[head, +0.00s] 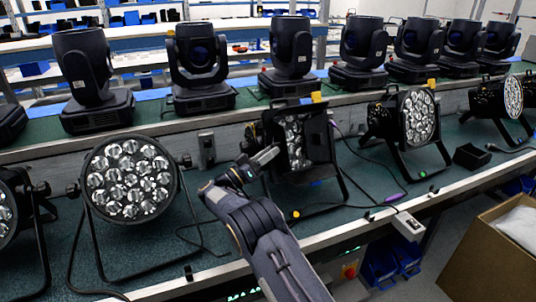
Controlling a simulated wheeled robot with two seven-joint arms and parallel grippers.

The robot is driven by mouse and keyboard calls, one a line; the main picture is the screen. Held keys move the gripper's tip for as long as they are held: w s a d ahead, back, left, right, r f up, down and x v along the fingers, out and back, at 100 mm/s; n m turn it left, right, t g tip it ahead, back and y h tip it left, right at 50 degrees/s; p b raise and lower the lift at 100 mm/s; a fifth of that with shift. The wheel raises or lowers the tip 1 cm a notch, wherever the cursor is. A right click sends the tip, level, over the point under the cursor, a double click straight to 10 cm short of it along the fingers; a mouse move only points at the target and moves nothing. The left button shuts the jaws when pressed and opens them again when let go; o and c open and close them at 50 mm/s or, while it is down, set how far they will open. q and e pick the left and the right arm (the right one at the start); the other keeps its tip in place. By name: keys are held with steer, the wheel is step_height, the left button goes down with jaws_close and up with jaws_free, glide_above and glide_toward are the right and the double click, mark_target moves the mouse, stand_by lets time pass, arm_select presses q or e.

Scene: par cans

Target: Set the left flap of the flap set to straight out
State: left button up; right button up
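The flap set (318,140) is a group of black plates on the front of the middle par can, around its lit-looking lens cluster (296,140). A dark plate edge shows on its left side, partly hidden, so I cannot tell the left flap's exact angle. My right gripper (262,160) reaches up from the bottom of the head view, with its fingertips close to the lower left side of the flap set. I cannot tell whether it touches the flap or how far its fingers are apart. My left gripper is not in view.
A par can (130,178) stands left of my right arm, and another par can (418,117) stands to the right. Several moving heads (292,50) line the raised shelf behind. Cables lie on the green bench top (175,240). A cardboard box (490,255) is at lower right.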

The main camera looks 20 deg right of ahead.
steer(key=b+v, duration=0.1)
steer(key=v, duration=0.6)
steer(key=shift+a+f, duration=0.2)
steer(key=shift+a, duration=0.15)
steer(key=shift+s, duration=0.15)
